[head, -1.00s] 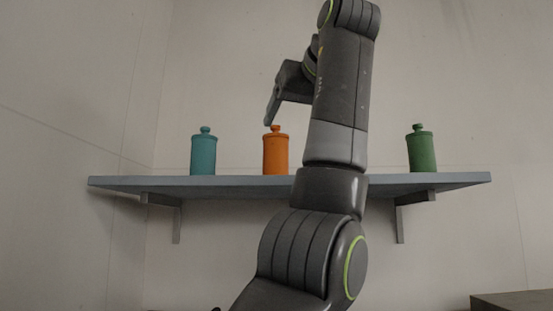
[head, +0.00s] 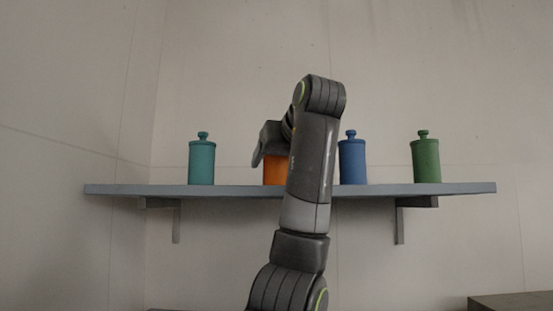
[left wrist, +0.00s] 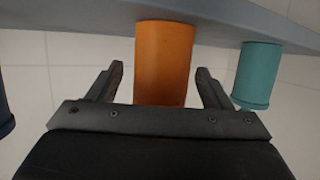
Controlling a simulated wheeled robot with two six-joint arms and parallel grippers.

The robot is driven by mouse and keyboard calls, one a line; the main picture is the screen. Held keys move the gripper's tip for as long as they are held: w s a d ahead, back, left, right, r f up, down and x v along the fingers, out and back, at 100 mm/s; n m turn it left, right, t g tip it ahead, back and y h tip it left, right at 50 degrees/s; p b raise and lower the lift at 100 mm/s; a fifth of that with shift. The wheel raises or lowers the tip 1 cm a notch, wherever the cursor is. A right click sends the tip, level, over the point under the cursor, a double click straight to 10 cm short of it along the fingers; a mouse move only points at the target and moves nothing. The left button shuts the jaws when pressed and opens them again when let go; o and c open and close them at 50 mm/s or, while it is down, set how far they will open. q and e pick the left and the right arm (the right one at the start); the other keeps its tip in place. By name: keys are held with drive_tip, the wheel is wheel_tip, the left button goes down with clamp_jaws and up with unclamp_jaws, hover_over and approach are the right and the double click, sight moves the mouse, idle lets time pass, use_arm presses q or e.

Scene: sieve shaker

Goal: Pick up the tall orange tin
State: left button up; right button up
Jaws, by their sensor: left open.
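The orange tin (head: 273,172) stands on the shelf between the teal and blue tins. In the head view my left gripper (head: 262,150) and arm cover its top and right part. In the left wrist view, which shows the scene upside down, the orange tin (left wrist: 163,60) lies between the two spread fingers of my left gripper (left wrist: 160,70). The jaws are open, with a visible gap on both sides of the tin. The tin's lid end is hidden behind the gripper body. My right gripper is not in view.
The narrow blue-grey shelf (head: 120,189) is on brackets against a pale wall. A teal tin (head: 202,160) stands to the left, a blue tin (head: 352,160) and a green tin (head: 425,158) to the right. A dark surface (head: 515,301) shows at lower right.

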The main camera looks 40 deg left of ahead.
use_arm(q)
drive_tip(key=shift+w+a+f, duration=0.25)
drive_tip(key=shift+a, duration=0.35)
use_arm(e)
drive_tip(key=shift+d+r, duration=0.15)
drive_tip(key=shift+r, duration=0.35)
use_arm(q)
drive_tip(key=shift+d, duration=0.1)
drive_tip(key=shift+c, duration=1.2)
drive_tip(key=c, duration=0.8)
drive_tip(key=shift+c, duration=0.2)
drive_tip(key=shift+r, duration=0.2)
